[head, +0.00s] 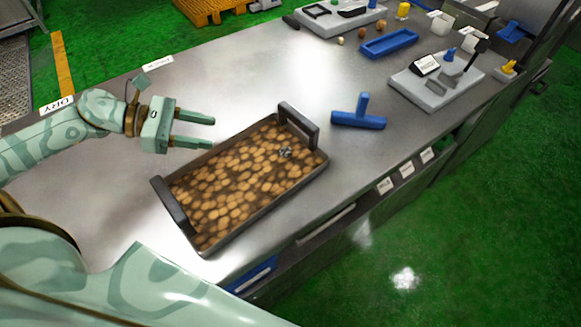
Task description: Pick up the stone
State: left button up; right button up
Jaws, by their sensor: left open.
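A small grey stone (285,152) lies among many brown, rounded pieces in a dark tray (175,206) with raised black handles at both ends. The stone is near the tray's far right end. My left gripper (212,132) is open and empty. Its two green fingers point right, above the table just beyond the tray's far left side, apart from the stone. My right gripper is not in view.
A blue T-shaped tool (359,114) lies right of the tray. Farther back are a blue shallow tray (389,44) and a grey device (437,81). The metal tabletop (270,75) is clear behind the tray. Green floor lies past the front edge.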

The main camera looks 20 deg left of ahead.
pick_arm(q)
notch_tip(320, 180, down, 2)
jog(key=shift+w+f+b, duration=0.1)
jog(key=shift+b, duration=0.2)
jog(key=shift+w+d+f, duration=0.15)
jog(key=shift+d+f, duration=0.05)
jog(key=shift+d, duration=0.05)
jog(key=b, duration=0.4)
send_near(280, 150)
jog(key=shift+x, duration=2.05)
jog(key=b+x, duration=0.1)
jog(key=x, duration=0.4)
jog(key=shift+r, duration=0.15)
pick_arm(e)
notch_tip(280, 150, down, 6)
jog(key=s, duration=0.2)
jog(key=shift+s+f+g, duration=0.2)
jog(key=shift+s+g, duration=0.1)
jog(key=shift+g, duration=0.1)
pick_arm(q)
jog(key=shift+c, duration=0.3)
jog(key=c, duration=1)
